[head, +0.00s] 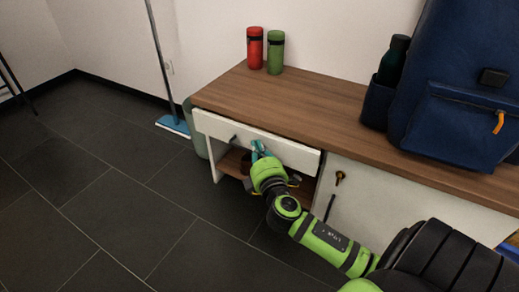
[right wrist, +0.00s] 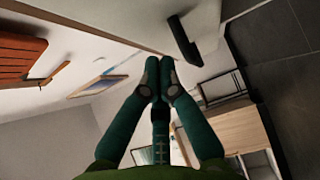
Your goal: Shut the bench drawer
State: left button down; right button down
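The bench (head: 310,97) has a brown wooden top and a white drawer (head: 290,153) at its left part. The drawer front stands a little out from the bench, with a dark gap behind its top edge. A dark handle (head: 233,138) is on the front; a dark handle also shows in the right wrist view (right wrist: 185,40). My right gripper (head: 259,147) is at the drawer front, right of the handle; contact is unclear. Its teal fingers (right wrist: 160,78) meet at the tips with nothing seen between them. My left gripper is not in view.
A red bottle (head: 254,48) and a green bottle (head: 275,52) stand on the bench top. A blue backpack (head: 455,90) stands at the right. An open shelf (head: 234,163) lies below the drawer. A mop (head: 174,125) stands left; the floor there is clear.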

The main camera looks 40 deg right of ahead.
aim_at(266, 139)
jog(key=shift+w+d, duration=0.25)
jog(key=shift+d, duration=0.25)
jog(key=d, duration=0.1)
jog(key=w+d, duration=0.1)
jog(key=d, duration=0.1)
jog(key=shift+w+d, duration=0.2)
jog(key=shift+w+d+r, duration=0.1)
jog(key=shift+d, duration=0.3)
